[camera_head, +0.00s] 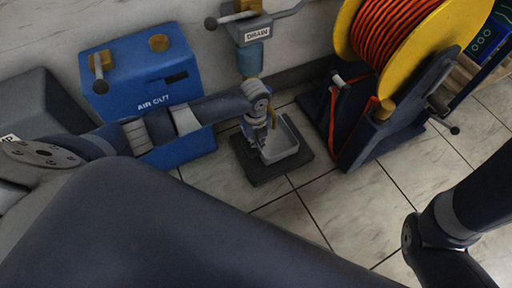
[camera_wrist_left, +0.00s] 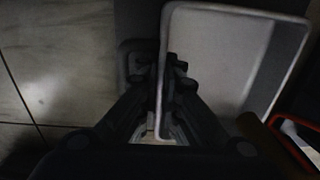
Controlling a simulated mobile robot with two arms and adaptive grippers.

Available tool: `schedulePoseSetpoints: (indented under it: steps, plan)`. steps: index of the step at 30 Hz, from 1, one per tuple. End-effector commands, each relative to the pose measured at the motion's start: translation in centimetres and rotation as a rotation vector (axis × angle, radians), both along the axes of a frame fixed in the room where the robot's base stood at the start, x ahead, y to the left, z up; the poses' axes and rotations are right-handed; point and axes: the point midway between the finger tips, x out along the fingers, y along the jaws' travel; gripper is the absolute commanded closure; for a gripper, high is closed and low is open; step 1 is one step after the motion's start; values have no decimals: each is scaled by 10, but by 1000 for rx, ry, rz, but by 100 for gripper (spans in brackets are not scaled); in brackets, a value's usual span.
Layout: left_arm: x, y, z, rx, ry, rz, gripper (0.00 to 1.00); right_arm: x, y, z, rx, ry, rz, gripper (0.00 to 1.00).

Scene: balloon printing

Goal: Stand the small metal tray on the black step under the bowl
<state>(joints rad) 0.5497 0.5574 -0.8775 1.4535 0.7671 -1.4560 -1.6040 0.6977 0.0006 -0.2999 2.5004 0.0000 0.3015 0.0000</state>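The small metal tray (camera_head: 283,141) is a light grey, open-topped box over the black step (camera_head: 262,176) on the floor. Whether its base touches the step I cannot tell. The blue bowl (camera_head: 250,60) hangs under the DRAIN fitting, above and behind my left gripper. My left gripper (camera_head: 257,140) reaches down at the tray's left side. In the left wrist view the fingers (camera_wrist_left: 174,78) close on the tray's near wall, and the tray (camera_wrist_left: 215,60) opens toward the camera. My right gripper is out of view; only part of the right arm shows at the right edge.
A yellow reel of orange hose (camera_head: 400,30) on a dark stand (camera_head: 385,125) is close on the right. The wall is behind. Tiled floor (camera_head: 300,215) in front is clear.

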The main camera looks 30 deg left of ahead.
Motion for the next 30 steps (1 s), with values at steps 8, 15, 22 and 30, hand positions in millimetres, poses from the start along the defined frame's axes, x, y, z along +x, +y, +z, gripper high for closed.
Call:
schedulePoseSetpoints:
  steps: [8,15,22,30]
  plan:
    - [1,0,-18,0,-4,0,100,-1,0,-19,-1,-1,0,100]
    - [1,0,-17,0,-4,0,100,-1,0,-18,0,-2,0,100]
    - [0,0,-20,0,-3,0,75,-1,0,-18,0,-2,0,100]
    - [0,0,-20,1,-2,0,75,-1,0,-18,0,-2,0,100]
